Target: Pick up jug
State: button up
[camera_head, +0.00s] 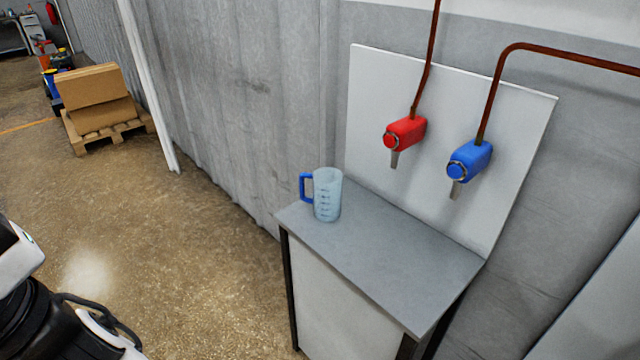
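The jug (328,196) is a translucent pale blue measuring jug with dark graduation marks. It stands upright on the grey top of a small cabinet (385,255), near the top's left end. Its blue handle (306,188) points to the left. Nothing touches the jug apart from the surface under it. Part of my arm shows at the lower left edge, well apart from the jug. My gripper is not in view.
A red tap (405,133) and a blue tap (469,160) stick out from a white wall panel (375,105) above the cabinet. A corrugated wall (240,90) runs behind. A pallet (108,137) with cardboard boxes (95,95) stands far left. The floor between is clear.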

aim_at(326, 201)
jog(key=i+j+z, duration=0.1)
jog(key=i+j, duration=0.2)
jog(key=i+j+z, duration=0.1)
jog(key=i+j, duration=0.2)
jog(key=j, duration=0.2)
jog(key=i+j+z, duration=0.1)
jog(key=i+j, duration=0.2)
jog(key=j, duration=0.15)
jog(key=i+j+z, duration=0.1)
jog(key=i+j, duration=0.2)
jog(key=j, duration=0.15)
